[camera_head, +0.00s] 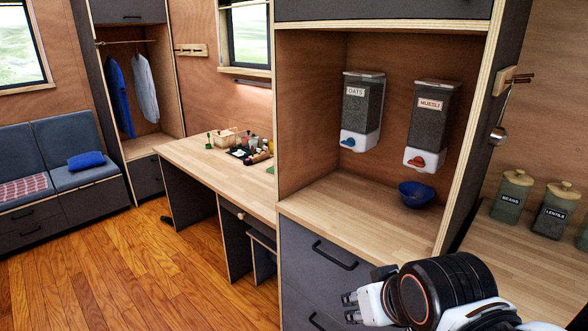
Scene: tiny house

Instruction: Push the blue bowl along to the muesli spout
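The blue bowl (416,194) stands upright on the wooden shelf of the niche, near its right wall. The muesli dispenser (430,110) hangs on the niche's back wall, with a white base and a red spout knob (418,162). In the picture the bowl appears just below this spout; how far in front of it the bowl stands I cannot tell exactly. My gripper (350,307) is in front of the drawers at the bottom, below and left of the bowl and apart from it. Its fingers point left; their opening is unclear, and I see nothing held.
The oats dispenser (361,110) with a blue knob hangs left of the muesli one. The shelf (350,215) left of the bowl is clear. Labelled jars (553,212) stand on the right counter beyond the niche wall. A desk (200,165) with small items stands left.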

